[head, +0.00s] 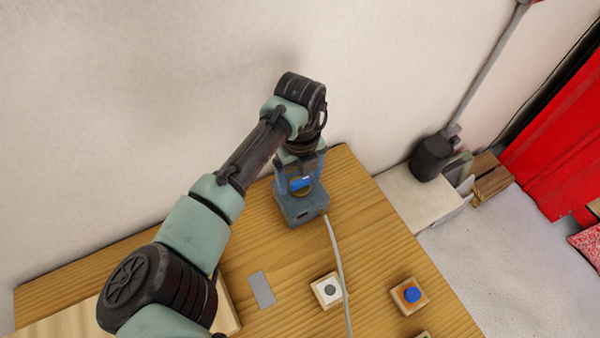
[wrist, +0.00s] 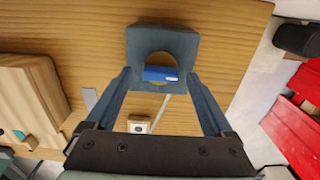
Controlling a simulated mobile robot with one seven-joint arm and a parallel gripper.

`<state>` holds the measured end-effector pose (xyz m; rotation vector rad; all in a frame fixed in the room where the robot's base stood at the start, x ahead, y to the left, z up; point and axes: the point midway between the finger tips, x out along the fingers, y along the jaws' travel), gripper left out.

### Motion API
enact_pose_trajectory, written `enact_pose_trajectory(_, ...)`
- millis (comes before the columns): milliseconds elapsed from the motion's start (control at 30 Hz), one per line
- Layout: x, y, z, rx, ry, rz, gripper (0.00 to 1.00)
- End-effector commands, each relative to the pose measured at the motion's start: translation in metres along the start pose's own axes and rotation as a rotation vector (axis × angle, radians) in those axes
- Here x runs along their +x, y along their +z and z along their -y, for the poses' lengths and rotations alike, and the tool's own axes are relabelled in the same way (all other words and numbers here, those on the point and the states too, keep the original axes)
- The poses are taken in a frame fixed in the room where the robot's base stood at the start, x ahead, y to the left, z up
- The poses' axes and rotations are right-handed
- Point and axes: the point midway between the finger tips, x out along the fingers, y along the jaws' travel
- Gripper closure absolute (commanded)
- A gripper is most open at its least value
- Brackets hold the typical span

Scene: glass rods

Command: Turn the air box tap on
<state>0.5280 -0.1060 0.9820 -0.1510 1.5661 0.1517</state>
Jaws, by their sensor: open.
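The air box (head: 301,207) is a grey-blue box on the wooden table near the wall, and it also shows in the wrist view (wrist: 161,42). Its tap has a blue handle (wrist: 160,74) over a round brass-coloured part on top of the box. The handle lies crosswise in the wrist view and also shows in the head view (head: 300,184). My gripper (wrist: 160,75) is open above the box, with one blue finger on each side of the tap. The fingers look apart from the handle. How close the fingertips are to the box top is hard to tell.
A pale hose (head: 338,260) runs from the box toward the table's front. A grey plate (head: 262,290), a white block with a grey disc (head: 327,290) and a wooden block with a blue knob (head: 411,295) lie on the table (head: 375,235). The wall is close behind.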

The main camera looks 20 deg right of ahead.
Motion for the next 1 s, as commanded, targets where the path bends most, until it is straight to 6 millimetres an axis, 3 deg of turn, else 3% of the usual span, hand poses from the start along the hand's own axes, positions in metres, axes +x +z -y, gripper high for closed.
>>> enact_pose_trajectory(300, 0.0029, -0.0001, 0.0001, 0.001, 0.0, 0.0, 0.14)
enact_pose_trajectory(767, 0.0024, 0.0002, 0.0, 0.0, 0.001, 0.001, 0.96)
enact_pose_trajectory(1000, 0.0019, 0.0002, 0.0001, -0.018, 0.0, 0.001, 0.99)
